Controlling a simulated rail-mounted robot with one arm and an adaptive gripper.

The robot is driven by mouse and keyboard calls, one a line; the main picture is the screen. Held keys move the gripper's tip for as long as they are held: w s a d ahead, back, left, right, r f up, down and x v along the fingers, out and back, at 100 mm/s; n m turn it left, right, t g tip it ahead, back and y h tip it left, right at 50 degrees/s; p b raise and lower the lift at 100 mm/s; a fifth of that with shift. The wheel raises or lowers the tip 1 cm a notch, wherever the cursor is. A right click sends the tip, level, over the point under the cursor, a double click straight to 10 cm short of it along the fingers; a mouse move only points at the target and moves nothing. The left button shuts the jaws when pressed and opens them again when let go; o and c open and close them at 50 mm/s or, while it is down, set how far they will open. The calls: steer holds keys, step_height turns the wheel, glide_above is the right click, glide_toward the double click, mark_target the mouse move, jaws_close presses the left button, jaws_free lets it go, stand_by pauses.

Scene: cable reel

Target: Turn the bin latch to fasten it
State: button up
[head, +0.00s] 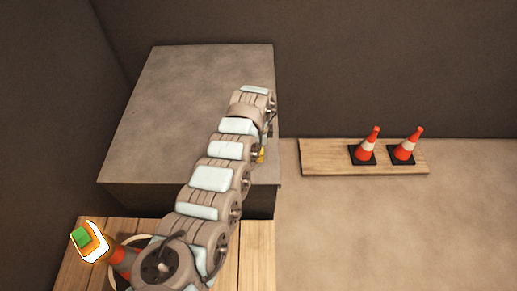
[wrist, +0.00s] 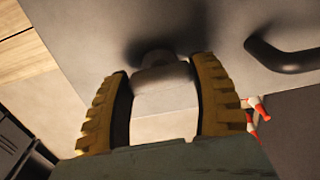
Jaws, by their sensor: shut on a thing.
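The bin is a large grey box (head: 180,110) in the head view. Its plain grey face (wrist: 95,35) fills much of the wrist view. In the wrist view my gripper (wrist: 161,68) has its two yellow ribbed fingers on either side of a rounded grey latch knob (wrist: 158,77), and is shut on it. The knob stands out from the bin face, with a dark shadow beyond it. Which way the latch is turned I cannot tell. In the head view my arm hides the latch, and only a bit of yellow finger shows by the bin's right edge.
A dark bar handle (wrist: 285,58) is on the bin face, right of the latch. Two orange cones (head: 366,146) (head: 405,146) stand on a wooden board (head: 322,157). A green and orange object (head: 88,241) lies on the wooden surface (head: 255,250) at lower left. The floor at right is clear.

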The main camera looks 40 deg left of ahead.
steer(key=shift+d+r, duration=0.1)
steer(key=shift+w+r+n+p, duration=0.1)
steer(key=shift+n+p, duration=1.25)
steer(key=shift+n, duration=0.55)
steer(key=n, duration=0.4)
steer(key=shift+f, duration=0.2)
steer(key=n, duration=0.9)
steer(key=shift+n, duration=0.4)
steer(key=o, duration=1.2)
